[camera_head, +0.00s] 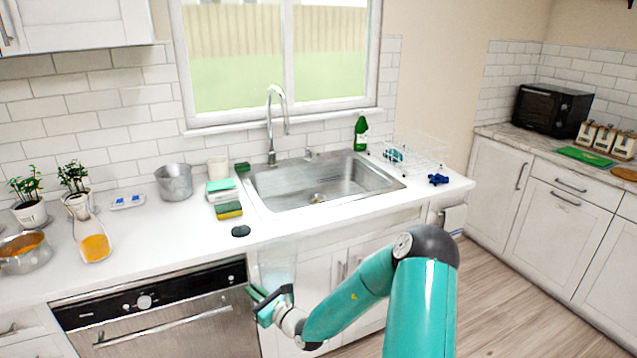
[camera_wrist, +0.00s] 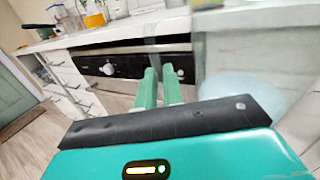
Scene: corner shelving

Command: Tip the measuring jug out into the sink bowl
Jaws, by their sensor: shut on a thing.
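The measuring jug (camera_head: 277,254) is clear, with pale blue liquid low inside it. My gripper (camera_head: 262,296) is shut on it and holds it in front of the counter edge, near the dishwasher's right side. The jug looks roughly upright in the head view. In the wrist view the teal fingers (camera_wrist: 158,88) are close together, and the see-through jug (camera_wrist: 245,50) fills the right side; the exact grip contact is hard to make out. The steel sink bowl (camera_head: 345,190) is set in the counter beyond and to the right of the jug, under the tap.
The tap (camera_head: 271,125) arches over the sink's back left. Sponges (camera_head: 226,198) and a dark small item (camera_head: 240,231) lie left of the sink. A steel pot (camera_head: 174,182) and a carafe of orange liquid (camera_head: 92,238) stand further left. A dish rack (camera_head: 410,155) is at right.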

